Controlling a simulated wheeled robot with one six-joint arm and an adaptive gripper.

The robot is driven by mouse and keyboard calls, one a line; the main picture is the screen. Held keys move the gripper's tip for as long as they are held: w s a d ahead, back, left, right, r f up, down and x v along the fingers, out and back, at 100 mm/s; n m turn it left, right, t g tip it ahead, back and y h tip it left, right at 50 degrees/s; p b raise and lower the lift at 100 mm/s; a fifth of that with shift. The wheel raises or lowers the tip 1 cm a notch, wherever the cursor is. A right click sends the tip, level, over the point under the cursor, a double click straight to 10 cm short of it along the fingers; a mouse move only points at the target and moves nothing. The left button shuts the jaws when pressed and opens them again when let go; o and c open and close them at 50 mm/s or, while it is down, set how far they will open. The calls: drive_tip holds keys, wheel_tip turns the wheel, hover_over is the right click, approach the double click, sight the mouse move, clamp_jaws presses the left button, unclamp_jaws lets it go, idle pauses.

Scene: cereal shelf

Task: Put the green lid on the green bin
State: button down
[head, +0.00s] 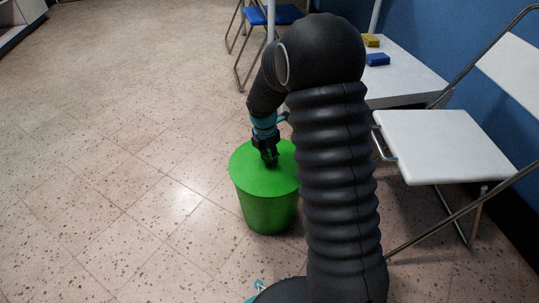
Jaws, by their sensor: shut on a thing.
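The green bin (268,213) stands upright on the tiled floor, just left of my arm. The green lid (252,172) lies over the bin's top and covers its opening; from this angle I cannot tell whether it is fully seated or slightly above the rim. My gripper (270,161) points down at the middle of the lid and is shut on it, with the grip itself small and dark in the picture. My black arm hides the right edge of the lid and bin.
A white folding chair (446,145) stands to the right. A white table (408,75) behind holds a blue block (377,59) and a yellow block (371,40). A blue chair (272,15) stands at the back. The floor to the left is clear.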

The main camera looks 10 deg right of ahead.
drive_tip(key=shift+f, duration=0.35)
drive_tip(key=c, duration=0.7)
unclamp_jaws()
drive_tip(key=r, duration=0.8)
drive_tip(key=a+r, duration=0.1)
drive_tip(key=r, duration=0.3)
drive_tip(key=shift+s+a, duration=0.1)
drive_tip(key=shift+s, duration=0.3)
